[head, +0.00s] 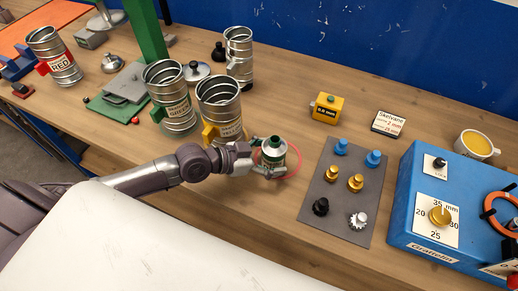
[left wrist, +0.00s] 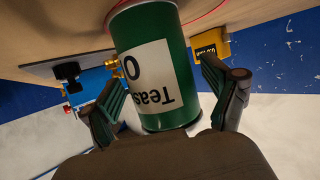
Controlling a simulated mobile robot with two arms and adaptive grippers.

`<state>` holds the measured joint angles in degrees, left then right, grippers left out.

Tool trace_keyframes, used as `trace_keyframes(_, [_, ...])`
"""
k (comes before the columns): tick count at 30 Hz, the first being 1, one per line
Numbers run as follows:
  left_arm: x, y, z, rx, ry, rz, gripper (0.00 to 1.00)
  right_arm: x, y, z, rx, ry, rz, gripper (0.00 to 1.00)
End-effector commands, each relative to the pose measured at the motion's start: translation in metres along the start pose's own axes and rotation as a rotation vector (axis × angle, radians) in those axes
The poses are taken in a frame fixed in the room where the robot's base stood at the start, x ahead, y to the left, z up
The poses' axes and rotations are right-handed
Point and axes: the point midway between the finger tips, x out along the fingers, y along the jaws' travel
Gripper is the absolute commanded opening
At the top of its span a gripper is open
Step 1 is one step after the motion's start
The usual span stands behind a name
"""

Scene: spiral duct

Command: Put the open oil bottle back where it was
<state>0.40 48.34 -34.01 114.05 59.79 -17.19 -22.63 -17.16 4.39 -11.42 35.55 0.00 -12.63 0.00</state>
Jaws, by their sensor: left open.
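The oil bottle (head: 273,150) is a small green can with a white label and a narrow top. It stands upright on the wooden bench, inside a thin red ring (head: 296,168) marked on the surface. My left gripper (head: 269,166) is open, with its fingers low on either side of the bottle. In the left wrist view the green bottle (left wrist: 150,70) sits between the two spread fingers (left wrist: 160,95), its label upside down. A gap shows beside the right finger; contact on the left is unclear. My right gripper is not in view.
Metal duct tins (head: 219,106) stand close behind my left arm. A grey mat (head: 338,215) with blue, gold, black and silver knobs lies right of the bottle. Farther right are a blue box (head: 425,215) and a cup (head: 476,145). A yellow block (head: 327,108) stands behind.

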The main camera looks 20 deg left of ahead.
Motion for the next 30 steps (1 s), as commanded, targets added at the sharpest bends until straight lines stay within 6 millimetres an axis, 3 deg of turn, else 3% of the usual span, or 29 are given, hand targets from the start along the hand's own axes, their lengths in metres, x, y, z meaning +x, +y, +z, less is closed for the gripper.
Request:
trace_keyframes(10, [-0.063,0.001,0.005,0.005,-0.01,0.004,0.87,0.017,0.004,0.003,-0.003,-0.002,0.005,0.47])
trace_keyframes(18, [-0.106,0.0,0.002,0.001,-0.009,-0.001,0.87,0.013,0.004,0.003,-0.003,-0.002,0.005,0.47])
trace_keyframes(30, [-0.119,0.0,0.0,0.0,0.0,0.001,0.87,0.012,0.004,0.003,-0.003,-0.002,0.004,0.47])
